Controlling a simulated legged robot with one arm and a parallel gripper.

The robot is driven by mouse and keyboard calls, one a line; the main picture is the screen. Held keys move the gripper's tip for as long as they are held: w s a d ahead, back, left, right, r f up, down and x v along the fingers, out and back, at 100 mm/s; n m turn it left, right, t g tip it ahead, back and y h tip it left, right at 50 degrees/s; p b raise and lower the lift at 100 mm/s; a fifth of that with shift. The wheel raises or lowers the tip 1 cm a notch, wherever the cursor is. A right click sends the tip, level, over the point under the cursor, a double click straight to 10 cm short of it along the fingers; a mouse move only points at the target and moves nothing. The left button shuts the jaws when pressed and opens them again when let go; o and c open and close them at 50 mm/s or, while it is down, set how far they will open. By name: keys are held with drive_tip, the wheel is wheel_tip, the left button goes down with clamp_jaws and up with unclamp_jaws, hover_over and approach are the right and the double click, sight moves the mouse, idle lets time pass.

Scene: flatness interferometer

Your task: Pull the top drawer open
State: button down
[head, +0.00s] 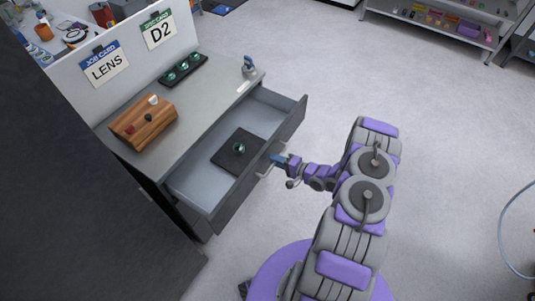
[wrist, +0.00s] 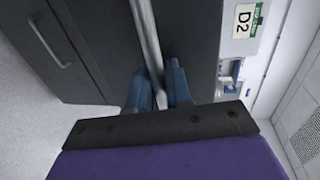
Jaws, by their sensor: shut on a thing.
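The top drawer (head: 257,152) is pulled out from the grey cabinet and its inside shows. A dark mat (head: 229,160) with a small green round piece (head: 240,148) on it lies in the drawer. My gripper (head: 276,159) is at the drawer front. In the wrist view its blue fingers (wrist: 160,92) are shut around the drawer's bar handle (wrist: 147,35), one on each side. The handle also shows in the head view (head: 264,175), partly hidden by my gripper.
On the cabinet top are a wooden block (head: 143,122) with small pieces, a dark tray (head: 183,70) of green pieces and a small bottle (head: 249,66). A lower handle (wrist: 48,42) shows in the wrist view.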

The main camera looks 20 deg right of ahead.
drive_tip(key=shift+s+d+f, duration=0.2)
drive_tip(key=shift+s, duration=0.3)
drive_tip(key=c, duration=1.2)
unclamp_jaws()
drive_tip(key=shift+w, duration=0.15)
drive_tip(key=shift+d+r, duration=0.1)
drive_tip(key=p+v, duration=0.1)
drive_tip(key=v, duration=1.6)
drive_tip(key=shift+d, duration=0.1)
